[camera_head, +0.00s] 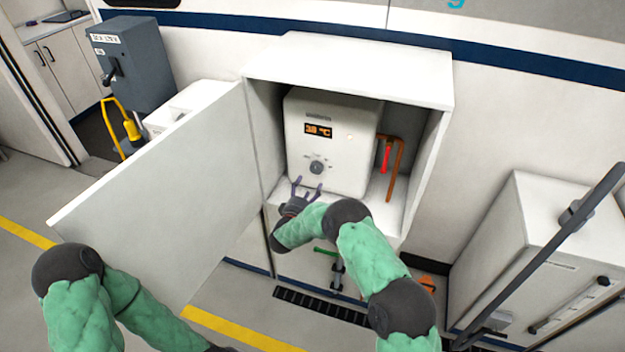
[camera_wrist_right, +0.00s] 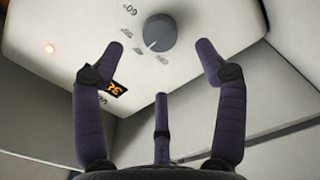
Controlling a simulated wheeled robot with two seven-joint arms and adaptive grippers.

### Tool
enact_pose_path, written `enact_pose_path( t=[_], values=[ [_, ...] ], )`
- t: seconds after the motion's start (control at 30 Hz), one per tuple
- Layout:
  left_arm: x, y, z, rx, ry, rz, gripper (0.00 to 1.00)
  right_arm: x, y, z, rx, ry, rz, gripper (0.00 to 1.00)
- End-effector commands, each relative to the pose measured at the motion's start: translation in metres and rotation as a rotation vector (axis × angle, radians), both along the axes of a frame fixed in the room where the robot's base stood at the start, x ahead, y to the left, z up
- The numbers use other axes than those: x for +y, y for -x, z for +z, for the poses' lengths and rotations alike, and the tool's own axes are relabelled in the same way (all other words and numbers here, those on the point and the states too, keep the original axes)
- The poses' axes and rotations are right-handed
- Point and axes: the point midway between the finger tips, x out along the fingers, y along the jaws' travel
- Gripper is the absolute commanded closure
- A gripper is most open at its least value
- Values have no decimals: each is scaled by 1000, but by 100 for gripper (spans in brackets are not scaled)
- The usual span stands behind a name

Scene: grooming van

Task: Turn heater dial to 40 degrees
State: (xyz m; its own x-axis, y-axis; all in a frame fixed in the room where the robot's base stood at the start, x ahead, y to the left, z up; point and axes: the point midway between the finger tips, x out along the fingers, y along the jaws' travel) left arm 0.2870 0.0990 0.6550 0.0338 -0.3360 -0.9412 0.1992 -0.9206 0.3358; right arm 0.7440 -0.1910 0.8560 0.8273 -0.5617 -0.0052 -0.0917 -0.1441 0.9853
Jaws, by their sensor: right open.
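The heater (camera_head: 330,145) is a white box inside an open white cabinet. Its orange display (camera_head: 318,131) reads 38 °C. The round grey dial (camera_head: 317,167) sits below the display; in the right wrist view the dial (camera_wrist_right: 160,33) has a pale pointer line and printed numbers around it. My right gripper (camera_head: 307,184) is open just below and in front of the dial. In the right wrist view its fingers (camera_wrist_right: 160,48) stand apart on either side of the dial, with no contact visible. My left arm is at the lower left, with its gripper out of view.
The open cabinet door (camera_head: 160,200) stands to the left of the heater. A copper pipe (camera_head: 397,165) and a red handle (camera_head: 386,156) are to the heater's right. A white unit (camera_head: 510,250) with a dark bar stands at the right.

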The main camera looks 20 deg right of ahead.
Motion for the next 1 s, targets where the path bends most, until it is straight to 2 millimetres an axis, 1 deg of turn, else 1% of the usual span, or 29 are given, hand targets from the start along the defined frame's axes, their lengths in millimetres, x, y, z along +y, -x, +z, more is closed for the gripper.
enact_pose_path(
  t=[0.03,0.1,0.3,0.87,0.93,1.0],
  values=[
    [0,0,0,0,0,0,100,6,8,0,1,0,2,28],
    [0,0,0,0,0,0,100,11,16,0,1,-1,0,28],
    [0,0,0,0,0,0,100,20,30,0,0,0,-1,28],
    [0,0,0,0,0,0,100,21,32,-1,1,-2,-1,28],
    [0,0,0,0,0,0,100,21,33,-4,4,-19,8,28],
    [0,0,0,0,0,0,100,21,35,-14,14,-62,32,28]
  ],
)
